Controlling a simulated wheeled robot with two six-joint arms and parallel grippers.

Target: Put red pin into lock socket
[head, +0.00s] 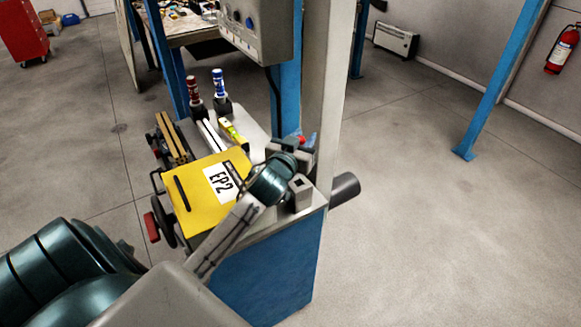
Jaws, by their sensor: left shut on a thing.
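My left arm reaches in from the lower left over the workbench. Its gripper (301,147) is at the bench's right edge, beside the grey post, and is shut on a small red piece (301,138), which seems to be the red pin. Most of the pin is hidden, and a bit of blue shows beside it. A light grey block (300,194) with a dark square hole in its top stands at the bench corner, just below the gripper in the picture. It may be the lock socket. My right gripper is not in view.
A yellow panel marked EP2 (193,203) lies on the bench left of my wrist. Red (193,91) and blue (219,87) capped bottles stand at the back. A grey post (334,90) rises close beside the gripper. The floor at right is clear.

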